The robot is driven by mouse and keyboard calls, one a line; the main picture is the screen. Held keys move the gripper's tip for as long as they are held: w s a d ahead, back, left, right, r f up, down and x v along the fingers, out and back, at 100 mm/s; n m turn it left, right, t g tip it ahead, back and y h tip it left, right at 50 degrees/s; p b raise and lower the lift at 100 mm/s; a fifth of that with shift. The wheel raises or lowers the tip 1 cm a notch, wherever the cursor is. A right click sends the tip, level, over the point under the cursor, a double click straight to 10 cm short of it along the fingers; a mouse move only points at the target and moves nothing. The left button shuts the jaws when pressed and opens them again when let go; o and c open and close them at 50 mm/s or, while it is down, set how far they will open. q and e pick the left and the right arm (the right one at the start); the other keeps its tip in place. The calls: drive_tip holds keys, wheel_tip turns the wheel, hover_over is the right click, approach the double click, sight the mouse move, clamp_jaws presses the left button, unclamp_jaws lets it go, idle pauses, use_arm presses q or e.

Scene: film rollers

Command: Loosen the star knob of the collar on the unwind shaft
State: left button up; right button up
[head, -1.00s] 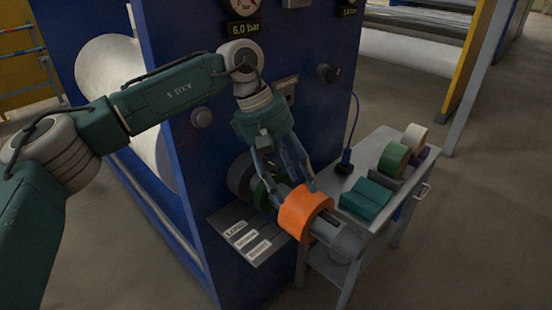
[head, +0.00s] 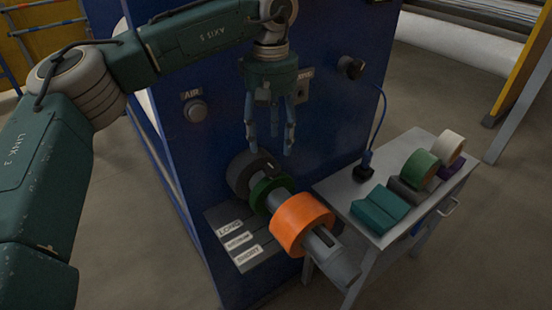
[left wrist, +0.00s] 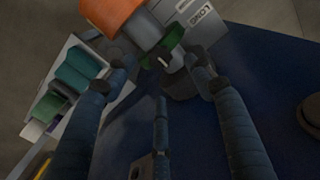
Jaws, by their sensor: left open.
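The unwind shaft (head: 338,262) sticks out of the blue machine panel. It carries an orange roll (head: 303,222), a green ring (head: 271,191) and a dark round part (head: 247,172) nearest the panel. The left wrist view also shows the orange roll (left wrist: 112,14) and the green ring (left wrist: 172,46). A small dark piece by the green ring may be the star knob; its shape is unclear. My left gripper (head: 270,148) is open and empty, fingers pointing down, above the green ring and dark part and apart from them. My right gripper is not in view.
A grey side table (head: 338,187) at the right holds teal blocks (head: 380,208), a green roll (head: 420,168), a white roll (head: 447,148) and a dark plug with a blue cable. A labelled plate (head: 243,248) lies under the shaft.

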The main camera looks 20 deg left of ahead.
sight(273, 168)
use_arm(q)
wheel_tip(273, 168, down, 3)
drive_tip(key=shift+s+a+f+p, duration=0.1)
drive_tip(key=shift+a+f+p, duration=0.1)
drive_tip(key=shift+p, duration=0.35)
drive_tip(key=f, duration=0.3)
drive_tip(key=f+p, duration=0.1)
drive_tip(key=shift+w+d+f, duration=0.15)
drive_tip(key=shift+w+d, duration=0.05)
drive_tip(key=shift+d, duration=0.05)
drive_tip(key=shift+f, duration=0.1)
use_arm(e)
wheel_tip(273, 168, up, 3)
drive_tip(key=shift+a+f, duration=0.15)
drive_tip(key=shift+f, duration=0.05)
use_arm(q)
drive_tip(key=shift+c, duration=0.5)
